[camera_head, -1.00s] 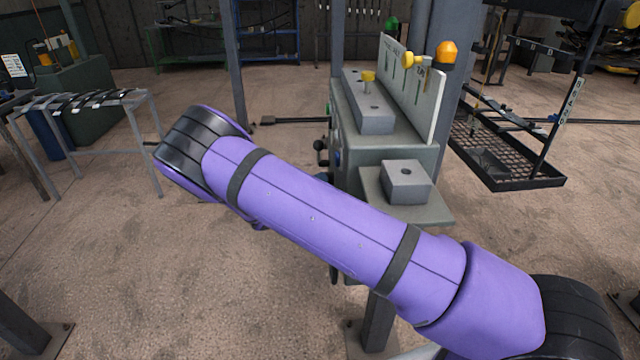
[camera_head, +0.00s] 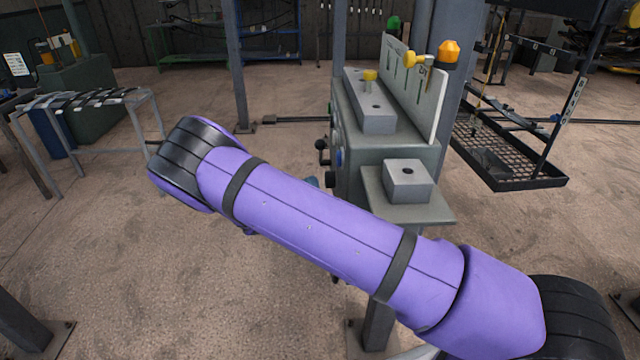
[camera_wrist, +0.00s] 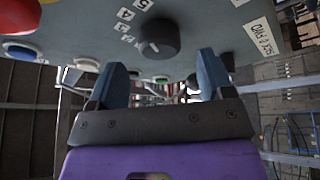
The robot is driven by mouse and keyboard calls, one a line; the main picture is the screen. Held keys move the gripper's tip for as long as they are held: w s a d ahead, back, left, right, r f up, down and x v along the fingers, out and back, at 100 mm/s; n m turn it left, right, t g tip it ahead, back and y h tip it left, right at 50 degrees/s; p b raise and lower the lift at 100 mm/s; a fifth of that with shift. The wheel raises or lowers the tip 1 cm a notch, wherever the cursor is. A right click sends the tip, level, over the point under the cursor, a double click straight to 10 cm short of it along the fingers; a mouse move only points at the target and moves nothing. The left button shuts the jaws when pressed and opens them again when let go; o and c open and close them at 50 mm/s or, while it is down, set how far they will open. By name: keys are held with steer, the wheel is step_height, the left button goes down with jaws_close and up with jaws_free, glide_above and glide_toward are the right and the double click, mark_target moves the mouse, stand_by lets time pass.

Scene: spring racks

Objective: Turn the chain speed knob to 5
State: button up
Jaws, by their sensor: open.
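A round black knob (camera_wrist: 159,38) sits on the grey control panel (camera_wrist: 205,22) in the upper middle of the wrist view. Small white number labels (camera_wrist: 126,14) run in an arc on its left side; a 4 and a 5 can be made out. My gripper (camera_wrist: 162,72) is open, with its two blue-grey fingers apart and the knob showing beyond and between them. I cannot tell whether a finger touches it. In the head view, the grey machine (camera_head: 385,150) carries dark knobs on its left side, and my purple arm hides part of it and my gripper.
Coloured buttons, including a red one (camera_wrist: 18,16) and a blue one (camera_wrist: 20,50), are on the panel's left. A small shelf with a grey block (camera_head: 407,181) juts from the machine's front. A black mesh rack (camera_head: 510,165) stands right.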

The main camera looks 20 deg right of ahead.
steer(key=v, duration=0.7)
steer(key=shift+a, duration=0.35)
steer(key=shift+f, duration=0.15)
